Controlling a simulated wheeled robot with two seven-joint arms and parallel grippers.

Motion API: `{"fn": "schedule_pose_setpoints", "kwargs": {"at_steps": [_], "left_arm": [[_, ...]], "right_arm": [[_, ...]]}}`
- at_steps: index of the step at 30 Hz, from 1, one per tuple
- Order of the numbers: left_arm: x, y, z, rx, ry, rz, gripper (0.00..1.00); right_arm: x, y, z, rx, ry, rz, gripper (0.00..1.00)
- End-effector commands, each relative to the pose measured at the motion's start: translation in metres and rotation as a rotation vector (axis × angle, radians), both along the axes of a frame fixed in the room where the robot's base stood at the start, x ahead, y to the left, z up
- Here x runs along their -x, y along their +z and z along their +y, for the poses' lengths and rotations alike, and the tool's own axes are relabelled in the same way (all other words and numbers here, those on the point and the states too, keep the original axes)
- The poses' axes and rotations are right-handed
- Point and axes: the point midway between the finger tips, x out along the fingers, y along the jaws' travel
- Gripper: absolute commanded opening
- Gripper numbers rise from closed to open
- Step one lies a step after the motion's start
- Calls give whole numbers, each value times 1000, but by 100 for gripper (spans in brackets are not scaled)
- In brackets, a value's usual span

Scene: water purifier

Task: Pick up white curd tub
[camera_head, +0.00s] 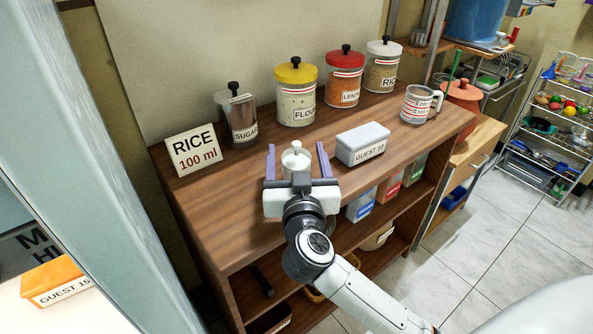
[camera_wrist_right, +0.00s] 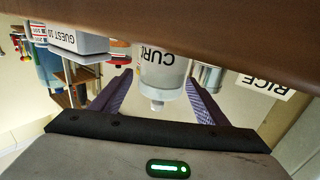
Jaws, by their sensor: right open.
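The white curd tub (camera_head: 296,158) stands on the wooden counter, with a small knob on its lid. In the right wrist view the picture is upside down, and the tub (camera_wrist_right: 163,72) shows part of its "CURD" label. My right gripper (camera_head: 297,163) is open, with its purple fingers on either side of the tub. In the right wrist view a gap shows between the tub and each finger of the gripper (camera_wrist_right: 159,88). The tub's lower part is hidden by my gripper in the head view. My left gripper is out of view.
A grey "GUEST 10" box (camera_head: 362,144) stands right of the tub. Behind are the sugar jar (camera_head: 237,115), flour jar (camera_head: 297,95), lentil jar (camera_head: 344,77) and a measuring cup (camera_head: 420,104). A "RICE 100 ml" sign (camera_head: 194,149) stands at left. The counter's (camera_head: 235,220) front left is clear.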

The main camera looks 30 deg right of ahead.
Motion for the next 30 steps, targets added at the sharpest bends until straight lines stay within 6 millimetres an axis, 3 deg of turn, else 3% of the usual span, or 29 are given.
{"fn": "schedule_pose_setpoints", "kwargs": {"at_steps": [6,15,23,30], "left_arm": [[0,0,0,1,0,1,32],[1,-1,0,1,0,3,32],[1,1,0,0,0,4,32],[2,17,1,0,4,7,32]], "right_arm": [[-1,0,0,0,1,0,68],[-1,0,0,0,1,0,20],[-1,5,0,-1,0,-4,20],[-1,49,0,-1,0,-8,20]]}}
